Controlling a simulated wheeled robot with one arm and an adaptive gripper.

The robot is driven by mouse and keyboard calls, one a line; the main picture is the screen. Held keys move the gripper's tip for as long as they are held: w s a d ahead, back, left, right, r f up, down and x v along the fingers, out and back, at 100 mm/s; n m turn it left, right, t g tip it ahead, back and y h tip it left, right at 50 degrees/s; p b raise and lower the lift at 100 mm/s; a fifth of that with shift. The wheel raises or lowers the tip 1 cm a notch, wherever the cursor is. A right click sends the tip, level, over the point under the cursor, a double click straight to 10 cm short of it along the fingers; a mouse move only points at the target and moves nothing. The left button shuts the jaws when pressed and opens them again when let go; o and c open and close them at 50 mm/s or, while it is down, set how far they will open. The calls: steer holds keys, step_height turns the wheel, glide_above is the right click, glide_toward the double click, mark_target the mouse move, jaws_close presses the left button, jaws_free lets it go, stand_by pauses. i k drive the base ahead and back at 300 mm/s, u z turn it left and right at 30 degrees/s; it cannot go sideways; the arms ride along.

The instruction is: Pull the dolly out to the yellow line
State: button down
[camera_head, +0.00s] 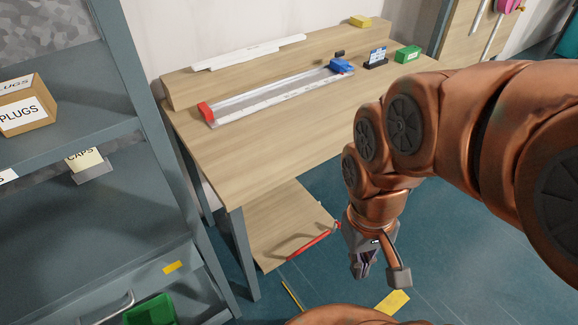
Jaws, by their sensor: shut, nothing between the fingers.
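A low wooden platform (280,215), which looks like the dolly, sits under the workbench. A red bar (313,243) runs along its front edge. My gripper (380,274) points down just right of the bar's right end; it is shut and holds nothing. I cannot tell whether it touches the bar. A thin yellow strip (291,295) lies on the floor in front of the platform. A wider yellow piece (393,302) shows below my gripper. My own copper-coloured parts hide the floor between them, so I cannot tell whether they are one line.
The workbench (250,150) carries a clear trough with red and blue ends (280,95), a green box (407,54) and a small sign (376,57). A grey shelf rack (180,140) stands close on the left. Blue floor (450,240) is open at right.

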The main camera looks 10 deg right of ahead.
mark_target(282, 223)
steer(key=u, duration=1.8)
steer(key=k, duration=0.55)
steer(key=z, duration=0.9)
